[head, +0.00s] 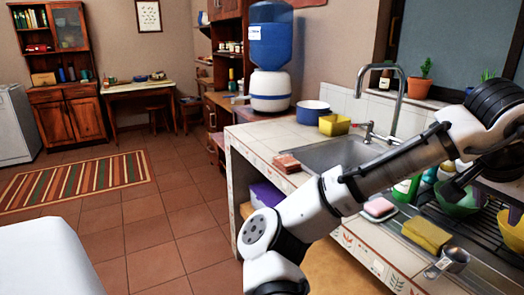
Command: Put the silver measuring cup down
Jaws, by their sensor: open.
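The silver measuring cup (456,259) is at the lower right in the head view, by the front edge of the tiled counter (372,238). Its handle points down and left, and its bowl is beside a yellow sponge. My gripper (457,190) is at the right, above the counter and beyond the cup, in front of a green bowl. It is open and apart from the cup. The fingertips are dark and partly lost against the things behind them.
A yellow-green sponge (426,235) and a pink soap (379,208) lie near the cup. A green bowl (460,205) and a black dish rack (497,222) stand behind. The sink (338,153) is farther left, partly hidden by my arm.

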